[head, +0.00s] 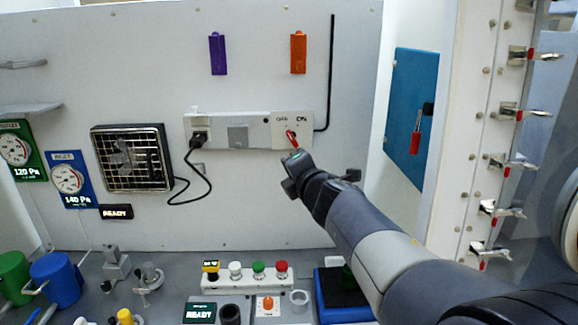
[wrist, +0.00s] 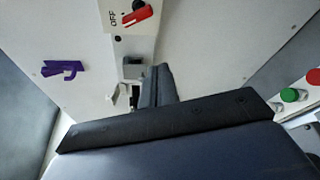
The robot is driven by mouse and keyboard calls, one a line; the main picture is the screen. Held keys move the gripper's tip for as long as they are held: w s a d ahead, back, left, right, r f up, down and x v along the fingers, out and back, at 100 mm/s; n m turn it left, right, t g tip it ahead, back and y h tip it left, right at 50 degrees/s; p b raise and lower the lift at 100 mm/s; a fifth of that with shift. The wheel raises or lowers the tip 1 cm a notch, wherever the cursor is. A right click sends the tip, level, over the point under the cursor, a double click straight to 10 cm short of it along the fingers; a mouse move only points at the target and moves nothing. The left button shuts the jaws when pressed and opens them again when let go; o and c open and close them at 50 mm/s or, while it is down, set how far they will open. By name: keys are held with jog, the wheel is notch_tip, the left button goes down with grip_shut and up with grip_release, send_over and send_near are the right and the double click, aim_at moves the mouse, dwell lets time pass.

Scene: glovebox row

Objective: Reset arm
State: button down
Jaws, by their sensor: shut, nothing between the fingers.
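My gripper (head: 291,160) is at the end of my arm, in front of the back wall and just below the red rotary switch (head: 292,138) in the head view. The gripper is shut and empty; its fingers also show together in the wrist view (wrist: 158,75). The red switch handle shows in the wrist view (wrist: 137,16) beside an OFF label, apart from the fingers in that picture. My arm reaches in from the lower right. Whether the fingertips touch the wall cannot be told.
A socket strip (head: 225,131) with a black plug (head: 199,138) runs left of the switch. A fan (head: 132,158) is further left. Below are a button box (head: 246,282) and a blue tray (head: 322,300). A blue panel (head: 408,110) stands right. The upper wall is mostly clear.

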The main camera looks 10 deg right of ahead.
aim_at(292, 139)
jog(key=w+d+p, duration=0.2)
jog(key=w, duration=0.7)
jog(key=shift+d+r, duration=0.15)
jog(key=shift+w+d, duration=0.1)
dwell(0.6)
